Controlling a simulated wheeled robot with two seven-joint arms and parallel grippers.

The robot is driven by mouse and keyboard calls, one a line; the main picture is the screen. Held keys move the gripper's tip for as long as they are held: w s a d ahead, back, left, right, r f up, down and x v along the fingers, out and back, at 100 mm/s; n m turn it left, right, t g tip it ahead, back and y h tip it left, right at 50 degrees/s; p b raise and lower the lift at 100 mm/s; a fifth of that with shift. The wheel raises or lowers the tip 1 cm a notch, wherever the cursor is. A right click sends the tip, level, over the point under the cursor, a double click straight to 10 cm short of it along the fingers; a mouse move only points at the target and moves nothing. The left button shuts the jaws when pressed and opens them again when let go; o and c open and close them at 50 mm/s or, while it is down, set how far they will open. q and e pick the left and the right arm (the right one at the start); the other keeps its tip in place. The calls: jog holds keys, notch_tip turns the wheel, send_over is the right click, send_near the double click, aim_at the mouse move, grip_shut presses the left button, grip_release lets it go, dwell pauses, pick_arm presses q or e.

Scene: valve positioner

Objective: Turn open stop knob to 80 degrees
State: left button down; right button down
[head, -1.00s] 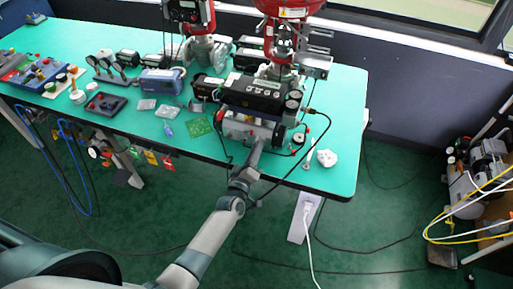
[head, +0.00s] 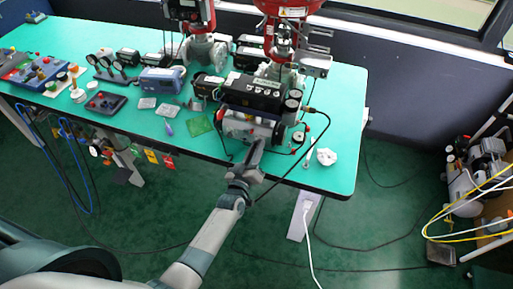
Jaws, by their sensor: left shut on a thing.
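The valve positioner (head: 256,95) is a black and grey unit near the right end of the green table, with small gauges (head: 292,100) on its right side. My left arm reaches up to its front face. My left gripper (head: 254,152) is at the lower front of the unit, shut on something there. I take this to be the stop knob, but the gripper hides it and its angle cannot be read. My right gripper is not in view.
A red-topped actuator (head: 285,10) stands behind the positioner. A black cable (head: 322,135) loops down on its right. Green boards (head: 199,125) and several instruments lie to the left.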

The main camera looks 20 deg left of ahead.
pick_arm(q)
jog(key=c, duration=1.7)
grip_release()
jog(key=shift+o, duration=0.2)
jog(key=shift+s, duration=0.1)
jog(key=s+b, duration=0.4)
jog(key=s, duration=1.3)
jog(key=shift+s+a, duration=0.15)
jog(key=shift+a, duration=0.15)
jog(key=shift+f, duration=0.1)
